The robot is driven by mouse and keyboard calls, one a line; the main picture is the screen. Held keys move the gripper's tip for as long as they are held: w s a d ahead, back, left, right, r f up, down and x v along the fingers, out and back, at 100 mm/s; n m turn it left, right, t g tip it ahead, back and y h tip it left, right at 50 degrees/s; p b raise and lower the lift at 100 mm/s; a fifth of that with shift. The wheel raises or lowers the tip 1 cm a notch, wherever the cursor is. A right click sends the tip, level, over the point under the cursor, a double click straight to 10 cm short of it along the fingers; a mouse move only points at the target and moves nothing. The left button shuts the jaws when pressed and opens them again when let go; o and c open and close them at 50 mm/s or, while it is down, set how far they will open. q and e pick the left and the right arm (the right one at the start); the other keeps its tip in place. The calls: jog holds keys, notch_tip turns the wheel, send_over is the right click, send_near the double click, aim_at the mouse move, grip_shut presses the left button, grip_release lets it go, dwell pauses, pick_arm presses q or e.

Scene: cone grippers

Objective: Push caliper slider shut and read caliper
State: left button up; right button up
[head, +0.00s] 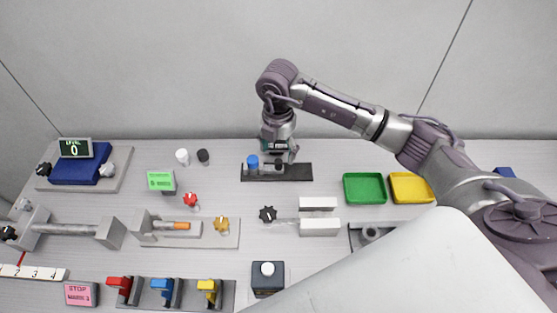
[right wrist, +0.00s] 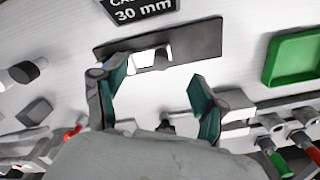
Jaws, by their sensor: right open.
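The right gripper (head: 278,153) is over a dark plate (head: 300,173) near the back of the table. A blue knob (head: 253,162) stands toward the plate's left, beside the gripper. In the right wrist view the gripper (right wrist: 157,75) is open, its two teal-padded fingers apart with nothing held between them. The dark plate (right wrist: 195,42) lies beyond the fingertips. A dark readout (right wrist: 145,10) is cut off at the top edge; it begins "CA" and shows 30 mm. Contact with a caliper slider cannot be made out. My left gripper is in neither view.
A green tray (head: 345,190) and a yellow tray (head: 392,190) lie to the right. A white cylinder (head: 182,156) and a black one (head: 203,156) stand to the left. Several fixtures with knobs and switches fill the front. Some tabletop between them is clear.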

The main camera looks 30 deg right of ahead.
jog(key=shift+r+p, duration=1.35)
jog(key=shift+r, duration=0.8)
